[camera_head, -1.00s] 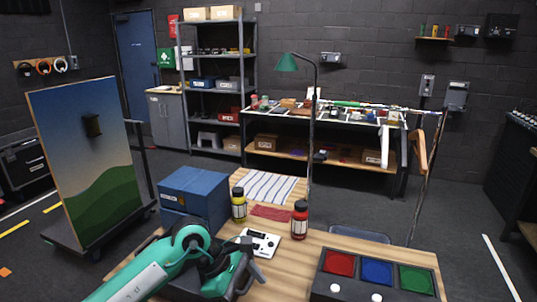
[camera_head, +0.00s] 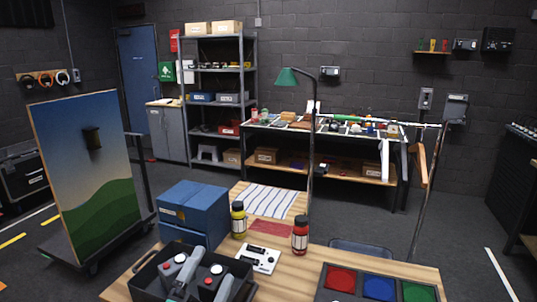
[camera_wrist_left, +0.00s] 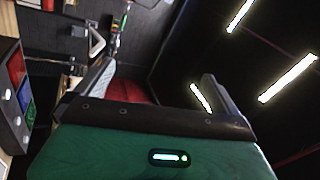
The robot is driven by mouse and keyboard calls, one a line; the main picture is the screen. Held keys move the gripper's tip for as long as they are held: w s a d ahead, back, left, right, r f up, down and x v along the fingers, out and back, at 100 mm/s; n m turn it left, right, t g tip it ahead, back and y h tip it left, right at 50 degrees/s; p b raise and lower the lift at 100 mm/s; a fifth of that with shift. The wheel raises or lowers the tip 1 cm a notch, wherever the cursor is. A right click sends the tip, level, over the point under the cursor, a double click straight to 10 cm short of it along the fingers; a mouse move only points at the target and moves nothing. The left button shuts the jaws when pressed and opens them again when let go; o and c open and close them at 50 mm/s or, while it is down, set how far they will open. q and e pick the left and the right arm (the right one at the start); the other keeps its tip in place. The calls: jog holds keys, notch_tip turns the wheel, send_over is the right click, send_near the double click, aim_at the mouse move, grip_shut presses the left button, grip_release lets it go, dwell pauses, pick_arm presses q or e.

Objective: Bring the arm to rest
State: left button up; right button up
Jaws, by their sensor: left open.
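My left gripper (camera_head: 212,268) is low at the bottom of the head view, its two grey fingers apart and empty, pointing up and away over the black tray. In the left wrist view its green body and grey fingers (camera_wrist_left: 158,72) also show, with nothing between the fingertips. Most of the left arm is out of the head view. My right gripper is not in view.
The black tray (camera_head: 139,277) holds several white buttons with red or dark tops. Beside it are a blue box (camera_head: 192,208), yellow bottle (camera_head: 238,222), red bottle (camera_head: 300,238), white control box (camera_head: 258,258) and a panel with red (camera_head: 341,279), blue and green squares.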

pick_arm(q)
jog(key=s+a+f+n+g+y, duration=0.35)
jog(key=a+f+n, duration=0.2)
jog(key=f, duration=0.25)
jog(key=s+a+f+n+g+y, duration=0.2)
jog(key=a+f+n+g+y, duration=0.15)
jog(key=f+n+y, duration=0.35)
jog(key=s+a+f+n+g+h, duration=0.1)
jog(key=s+f+n+g, duration=0.1)
jog(key=s+f+g, duration=0.6)
jog(key=s+a+f+n+g+h, duration=0.25)
jog(key=s+f, duration=0.35)
jog(key=s, duration=0.6)
notch_tip(320, 180, down, 31)
jog(key=d+g+y, duration=0.1)
jog(key=g, duration=0.1)
jog(key=s+a+f, duration=0.3)
jog(key=s+f, duration=1.6)
jog(key=s, duration=0.1)
jog(key=shift+a+f+g, duration=0.15)
jog(key=shift+f+g, duration=0.1)
jog(key=shift+g, duration=0.1)
